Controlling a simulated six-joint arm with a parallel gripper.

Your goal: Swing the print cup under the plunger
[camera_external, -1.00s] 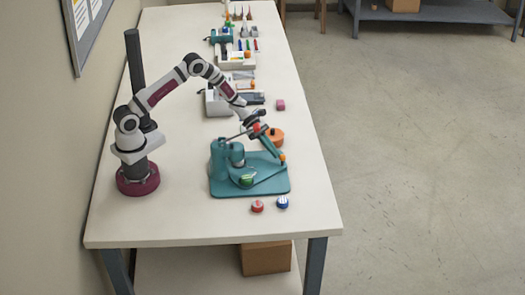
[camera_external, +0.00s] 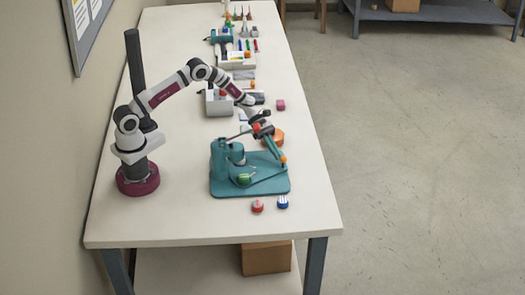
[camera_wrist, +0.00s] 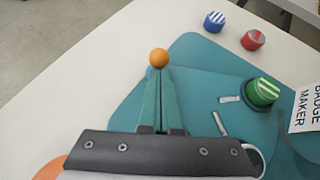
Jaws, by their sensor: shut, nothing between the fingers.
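The teal badge maker (camera_external: 218,160) stands on the bench, with its base plate (camera_external: 275,187) in front. The print cup with a green-striped top (camera_external: 243,180) sits on this plate, left of my gripper. It also shows at the right of the wrist view (camera_wrist: 262,92). The plunger (camera_external: 237,154) is on the upright behind the cup. An orange ball knob (camera_wrist: 158,58) is near the plate's edge. My gripper (camera_wrist: 158,78) has long teal fingers, shut together and empty. Their tips are at the knob; I cannot tell whether they touch it.
A red striped cap (camera_wrist: 253,40) and a blue striped cap (camera_wrist: 214,21) lie on the bench beyond the plate. Several tools fill the far bench.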

